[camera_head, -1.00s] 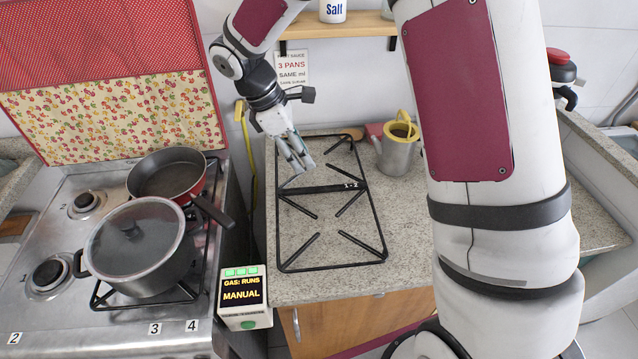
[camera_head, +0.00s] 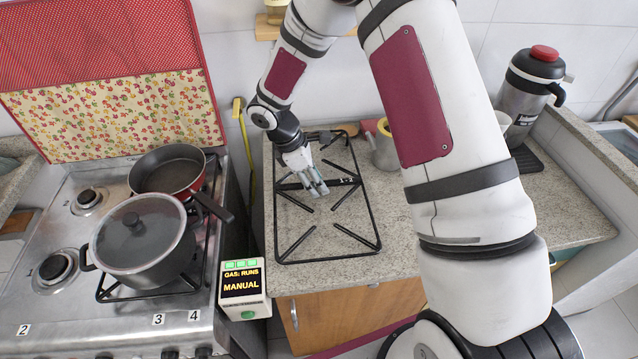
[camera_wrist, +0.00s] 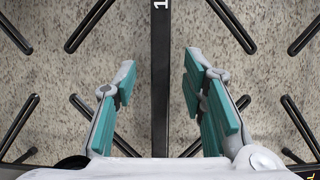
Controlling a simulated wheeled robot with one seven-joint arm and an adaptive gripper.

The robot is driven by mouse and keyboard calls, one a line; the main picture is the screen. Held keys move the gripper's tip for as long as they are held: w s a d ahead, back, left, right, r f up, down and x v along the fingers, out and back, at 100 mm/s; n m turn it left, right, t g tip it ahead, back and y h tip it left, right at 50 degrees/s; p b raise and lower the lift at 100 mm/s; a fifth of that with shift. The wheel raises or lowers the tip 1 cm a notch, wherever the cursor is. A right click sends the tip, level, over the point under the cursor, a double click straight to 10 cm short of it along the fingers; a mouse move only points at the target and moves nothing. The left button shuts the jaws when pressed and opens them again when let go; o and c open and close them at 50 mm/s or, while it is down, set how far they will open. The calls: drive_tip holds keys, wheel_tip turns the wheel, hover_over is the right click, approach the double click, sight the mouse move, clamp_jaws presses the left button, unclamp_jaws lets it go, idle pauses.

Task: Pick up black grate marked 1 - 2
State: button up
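The black grate (camera_head: 378,222) lies flat on the granite counter right of the stove. Its middle bar carries a white mark, mostly covered by my gripper's surroundings but partly readable as "1" in the wrist view. My gripper (camera_head: 318,190) is over the grate's middle bar, pointing down. In the wrist view the middle bar (camera_wrist: 160,75) runs between the two teal-padded fingers of my gripper (camera_wrist: 160,95). The fingers are spread apart, with a gap on each side of the bar. I cannot tell how far the fingertips are above the counter.
The stove (camera_head: 60,310) on the left holds a lidded pot (camera_head: 140,240) and a black-and-red frying pan (camera_head: 168,172). A "GAS: RUNS MANUAL" box (camera_head: 243,288) stands near the counter's front left corner. A grey watering can (camera_head: 382,150) stands behind the grate's right side.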

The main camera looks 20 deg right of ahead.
drive_tip(key=shift+x, duration=0.75)
drive_tip(key=shift+c, duration=0.5)
drive_tip(key=shift+d, duration=0.1)
clamp_jaws()
